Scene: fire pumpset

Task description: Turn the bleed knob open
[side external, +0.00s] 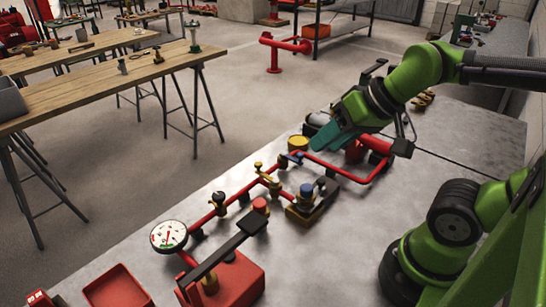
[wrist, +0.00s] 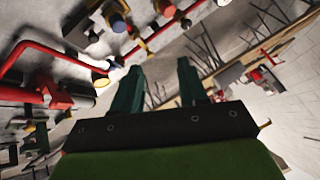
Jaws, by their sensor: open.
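The red-piped pumpset (side external: 238,196) lies on a grey metal bench, with several small brass and coloured fittings along it. I cannot tell for sure which one is the bleed knob. A round yellow-topped knob (side external: 298,143) stands close to my gripper (side external: 322,140). A blue-capped knob (side external: 306,190) sits on a dark block nearer the front. My gripper points down and left over the pipework, its teal fingers apart and nothing seen between them. In the wrist view the gripper (wrist: 158,76) also shows open, with a blue-faced round fitting (wrist: 118,25) beyond the fingertips.
A white-faced gauge (side external: 169,236) stands at the left end of the pipe. A black lever (side external: 223,250) lies over a red box (side external: 235,280). A red tray (side external: 117,288) is at the bench's front. Wooden tables (side external: 110,88) stand across the floor.

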